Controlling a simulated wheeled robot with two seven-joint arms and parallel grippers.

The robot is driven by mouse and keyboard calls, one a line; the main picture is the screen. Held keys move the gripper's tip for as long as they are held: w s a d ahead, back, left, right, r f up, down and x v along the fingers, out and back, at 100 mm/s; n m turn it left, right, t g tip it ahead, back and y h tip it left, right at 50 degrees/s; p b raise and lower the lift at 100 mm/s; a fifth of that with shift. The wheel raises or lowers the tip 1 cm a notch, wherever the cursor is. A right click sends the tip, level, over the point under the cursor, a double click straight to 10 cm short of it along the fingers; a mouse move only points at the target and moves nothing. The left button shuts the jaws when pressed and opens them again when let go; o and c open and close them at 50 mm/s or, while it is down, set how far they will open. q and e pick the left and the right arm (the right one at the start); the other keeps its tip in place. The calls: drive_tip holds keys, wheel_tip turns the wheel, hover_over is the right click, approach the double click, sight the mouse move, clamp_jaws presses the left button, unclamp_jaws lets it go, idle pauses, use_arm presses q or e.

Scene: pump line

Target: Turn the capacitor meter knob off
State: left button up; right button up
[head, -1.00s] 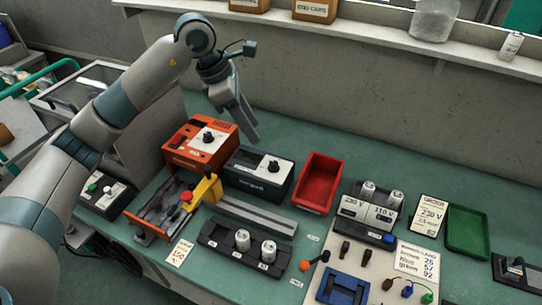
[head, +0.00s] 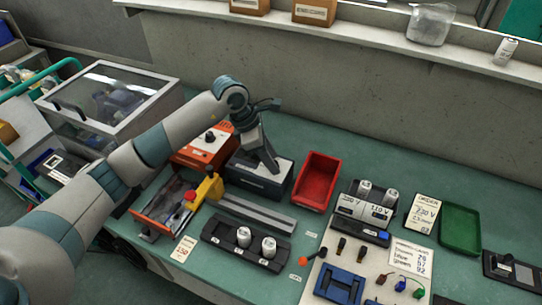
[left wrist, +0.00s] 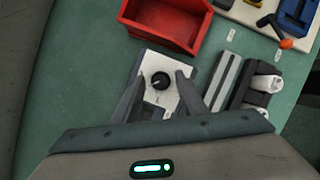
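The meter (head: 258,185) is a dark box with a pale top panel, between the orange unit and the red bin; I take it for the capacitor meter. Its round black knob (left wrist: 160,80) shows in the left wrist view, with a light pointer mark. In the head view my gripper hides the knob. My left gripper (head: 271,168) is over the meter, pointing down. In the left wrist view my left gripper (left wrist: 161,75) is open, with one finger on each side of the knob. Contact with the knob cannot be told. My right gripper is in neither view.
An orange unit (head: 196,157) with its own knob stands left of the meter. A red bin (head: 318,178) stands close on the right. In front lie a grey rail (head: 250,212) and a dark holder (head: 216,228) with silver capacitors. The wall is behind.

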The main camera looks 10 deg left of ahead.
use_arm(q)
drive_tip(key=shift+c, duration=0.5)
clamp_jaws()
